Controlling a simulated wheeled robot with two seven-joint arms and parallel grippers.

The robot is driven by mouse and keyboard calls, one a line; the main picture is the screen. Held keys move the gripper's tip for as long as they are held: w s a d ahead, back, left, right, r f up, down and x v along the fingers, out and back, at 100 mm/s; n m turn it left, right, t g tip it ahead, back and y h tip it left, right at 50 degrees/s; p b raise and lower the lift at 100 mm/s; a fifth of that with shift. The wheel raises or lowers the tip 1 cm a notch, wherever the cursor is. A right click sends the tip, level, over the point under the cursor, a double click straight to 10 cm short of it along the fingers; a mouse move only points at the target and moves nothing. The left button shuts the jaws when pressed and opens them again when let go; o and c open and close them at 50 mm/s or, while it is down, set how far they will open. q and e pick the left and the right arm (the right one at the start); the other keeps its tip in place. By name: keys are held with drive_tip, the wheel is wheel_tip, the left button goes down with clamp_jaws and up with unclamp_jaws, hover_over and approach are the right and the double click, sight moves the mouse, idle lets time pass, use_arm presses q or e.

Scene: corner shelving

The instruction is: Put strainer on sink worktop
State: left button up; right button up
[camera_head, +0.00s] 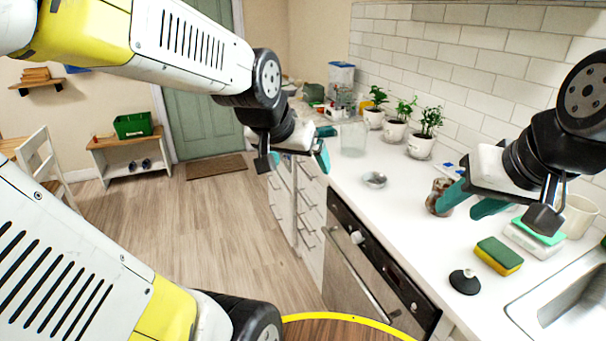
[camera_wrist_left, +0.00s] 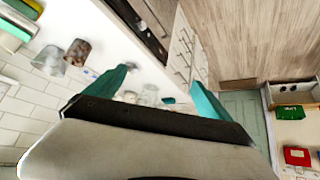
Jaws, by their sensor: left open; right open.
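A small round metal piece (camera_head: 374,180), which looks like the strainer, lies on the white worktop (camera_head: 400,213) near its front edge. Its fine detail is too small to tell. My left gripper (camera_head: 293,160) is open and empty, left of the metal piece, and seems to be over the floor side of the counter. Its open fingers also show in the left wrist view (camera_wrist_left: 161,78). My right gripper (camera_head: 462,208) is open above the worktop, right of the metal piece. Its fingers partly hide a brown glass jar (camera_head: 436,196). The sink (camera_head: 565,303) is at the lower right.
A black knobbed disc (camera_head: 465,282) and a green-yellow sponge (camera_head: 499,256) lie beside the sink. Potted plants (camera_head: 421,145) line the wall. A clear container (camera_head: 353,139) stands farther back. Worktop around the metal piece is clear.

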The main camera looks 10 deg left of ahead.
use_arm(q)
drive_tip(key=s+g, duration=0.1)
drive_tip(key=s, duration=0.8)
drive_tip(key=shift+s+d+r+n+h, duration=0.35)
drive_tip(key=shift+d+r+n+h, duration=0.05)
drive_tip(key=shift+d+r, duration=0.05)
